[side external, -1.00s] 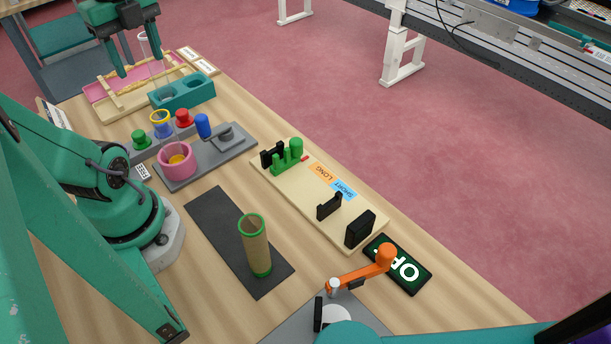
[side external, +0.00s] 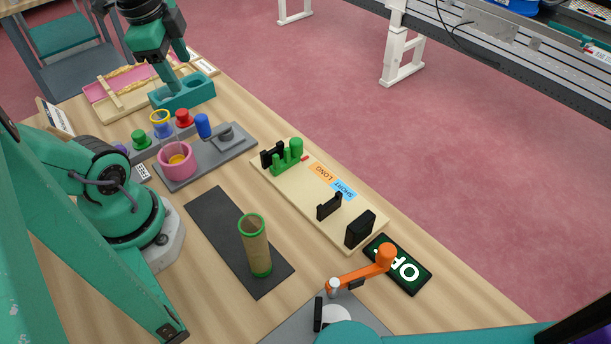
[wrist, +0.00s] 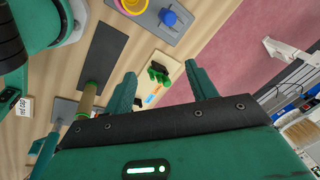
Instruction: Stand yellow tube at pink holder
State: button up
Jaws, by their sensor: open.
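A pink round holder (side external: 176,161) stands on a grey plate, with something yellow showing inside it. Its pink rim also shows at the top edge of the wrist view (wrist: 130,6).
The teal block (side external: 183,92) is close below my gripper. A green-rimmed tube (side external: 257,246) stands on a dark mat. A wooden board (side external: 318,205) with black and green brackets lies to the right.

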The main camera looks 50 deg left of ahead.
jog(key=w+d+f+n+t+h, duration=0.1)
jog(key=w+d+n+t, duration=0.1)
jog(key=d+n, duration=0.5)
jog(key=shift+w+n+t, duration=0.4)
jog(key=shift+n+t, duration=0.1)
jog(key=shift+n, duration=0.2)
